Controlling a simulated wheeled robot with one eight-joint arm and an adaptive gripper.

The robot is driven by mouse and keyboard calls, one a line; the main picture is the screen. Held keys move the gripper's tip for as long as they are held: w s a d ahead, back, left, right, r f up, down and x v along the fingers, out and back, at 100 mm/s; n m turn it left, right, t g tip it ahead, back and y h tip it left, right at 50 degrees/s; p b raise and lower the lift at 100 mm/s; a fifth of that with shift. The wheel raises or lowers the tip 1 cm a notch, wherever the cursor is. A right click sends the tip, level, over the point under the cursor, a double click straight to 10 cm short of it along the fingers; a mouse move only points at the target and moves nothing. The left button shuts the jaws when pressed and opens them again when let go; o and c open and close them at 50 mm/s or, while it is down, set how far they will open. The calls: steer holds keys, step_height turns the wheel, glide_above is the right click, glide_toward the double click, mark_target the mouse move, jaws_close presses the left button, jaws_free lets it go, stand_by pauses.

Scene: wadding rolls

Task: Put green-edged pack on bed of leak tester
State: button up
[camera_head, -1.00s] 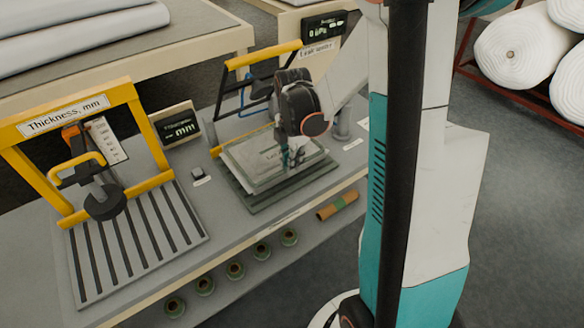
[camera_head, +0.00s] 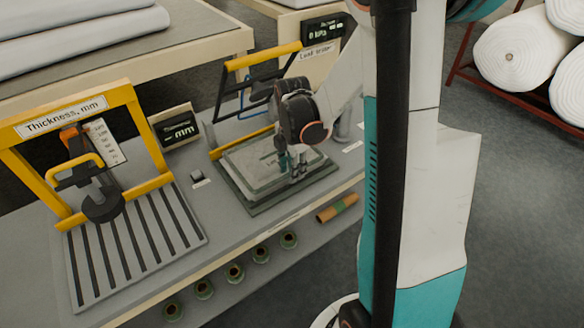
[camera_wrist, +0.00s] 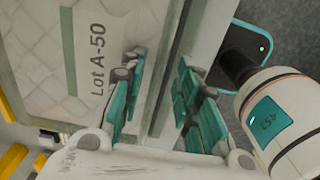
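The pack (camera_head: 262,163), pale with a grey-green edge, lies on the dark green bed (camera_head: 258,208) of the leak tester (camera_head: 262,62), inside the bed's outline. In the wrist view the pack (camera_wrist: 32,60) shows its quilted face, a grey-green band and the label "Lot A-50". My gripper (camera_head: 291,166) is low over the pack's right part. In the wrist view its teal fingers (camera_wrist: 163,98) stand apart, with no pack clearly pinched between them. My gripper hides the pack's right part in the head view.
The thickness gauge (camera_head: 82,108) with its yellow frame and slatted plate stands left on the bench. A small dark block (camera_head: 197,175) sits between the two stations. Several green-ringed rolls (camera_head: 235,273) and an orange-brown roll (camera_head: 337,208) lie below the bench edge.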

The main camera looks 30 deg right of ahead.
step_height(320, 180, up, 12)
steer(key=p, duration=0.3)
steer(key=shift+p, duration=0.35)
stand_by(0.9)
